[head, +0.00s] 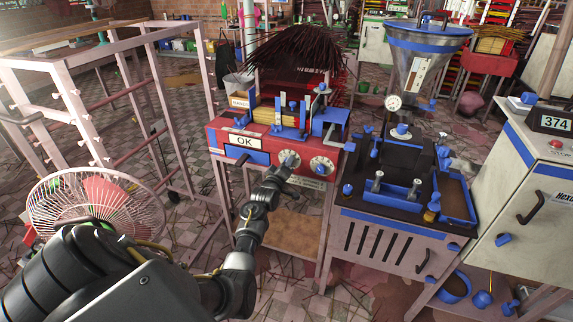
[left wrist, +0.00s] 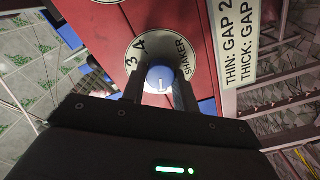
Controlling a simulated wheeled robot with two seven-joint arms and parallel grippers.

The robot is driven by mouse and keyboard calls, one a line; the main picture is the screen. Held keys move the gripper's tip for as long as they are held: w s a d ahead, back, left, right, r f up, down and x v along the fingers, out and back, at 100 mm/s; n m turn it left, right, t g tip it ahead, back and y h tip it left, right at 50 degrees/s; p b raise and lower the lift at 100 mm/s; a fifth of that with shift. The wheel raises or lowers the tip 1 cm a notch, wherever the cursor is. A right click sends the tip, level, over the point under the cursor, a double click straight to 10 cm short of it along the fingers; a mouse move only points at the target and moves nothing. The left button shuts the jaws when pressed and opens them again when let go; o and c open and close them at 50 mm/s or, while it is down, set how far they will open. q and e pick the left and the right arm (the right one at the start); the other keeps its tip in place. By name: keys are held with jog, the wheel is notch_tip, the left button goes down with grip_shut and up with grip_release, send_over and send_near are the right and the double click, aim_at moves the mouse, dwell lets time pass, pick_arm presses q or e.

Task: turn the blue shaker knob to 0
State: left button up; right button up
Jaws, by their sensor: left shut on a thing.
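The blue shaker knob (left wrist: 161,79) sits at the centre of a round white dial (left wrist: 136,57) in the left wrist view. The dial's 3, 4 and the word SHAKER are readable; its other marks are hidden. A small white mark shows on the knob. My left gripper (left wrist: 159,88) is shut on the knob, one dark finger on each side. In the head view my left gripper (head: 279,173) reaches the left dial (head: 289,158) on the front of the red machine (head: 225,139). The knob itself is hard to make out there. My right gripper is not in view.
A second dial (head: 322,165) is just right of the held one. An OK sign (head: 244,141) is on the machine's left front. A wire fan (head: 97,207) and pink rack are left; a dark-topped extruder cabinet (head: 392,240) stands right.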

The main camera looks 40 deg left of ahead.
pick_arm(q)
jog(key=shift+r, duration=0.1)
jog(key=o, duration=1)
jog(key=shift+c, duration=0.2)
jog(key=v, duration=1)
jog(key=shift+s, duration=0.3)
jog(key=shift+d, duration=0.15)
